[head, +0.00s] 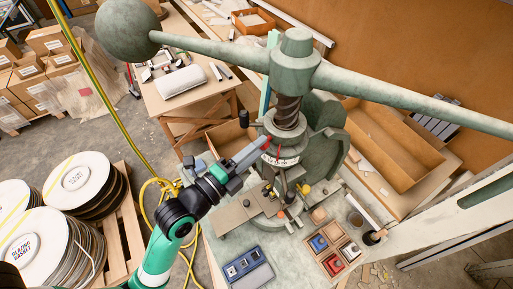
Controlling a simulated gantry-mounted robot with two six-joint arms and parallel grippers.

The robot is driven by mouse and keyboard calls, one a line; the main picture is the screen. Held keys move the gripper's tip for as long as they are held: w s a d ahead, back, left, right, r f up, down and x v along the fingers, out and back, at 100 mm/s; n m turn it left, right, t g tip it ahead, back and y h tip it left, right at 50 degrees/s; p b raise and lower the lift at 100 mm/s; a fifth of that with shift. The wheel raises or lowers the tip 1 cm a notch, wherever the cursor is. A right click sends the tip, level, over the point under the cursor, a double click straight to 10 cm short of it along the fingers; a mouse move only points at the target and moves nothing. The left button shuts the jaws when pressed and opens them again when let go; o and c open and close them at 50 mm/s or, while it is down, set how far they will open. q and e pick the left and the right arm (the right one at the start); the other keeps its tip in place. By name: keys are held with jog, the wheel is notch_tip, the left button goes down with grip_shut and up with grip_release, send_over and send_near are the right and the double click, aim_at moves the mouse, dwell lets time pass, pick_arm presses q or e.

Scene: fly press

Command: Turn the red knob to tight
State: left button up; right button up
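The fly press (297,75) stands in the middle of the head view, with a green body, a dark screw and a long bar. A small red knob (266,143) shows at the collar below the screw, beside a white marked scale (282,160). My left gripper (257,150) reaches in from the lower left. Its grey fingers point up and right, with their tips at the red knob. The tips partly cover the knob, and I cannot tell whether they touch or clasp it. The scale's lettering is too small to read. My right gripper is not in view.
The bar with its ball weight (127,30) crosses above. A blue tray (247,269) and a partitioned box (337,249) lie in front of the press. A yellow hose (101,101) hangs at the left. Cable reels (76,178) stand on a pallet at the left.

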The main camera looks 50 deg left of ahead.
pick_arm(q)
jog(key=o, duration=0.4)
jog(key=s+p, duration=0.1)
jog(key=s, duration=0.3)
jog(key=s+p, duration=0.2)
jog(key=s, duration=0.1)
jog(key=s+d+p, duration=0.1)
jog(key=s, duration=0.3)
jog(key=shift+s+p, duration=0.3)
jog(key=shift+p, duration=0.05)
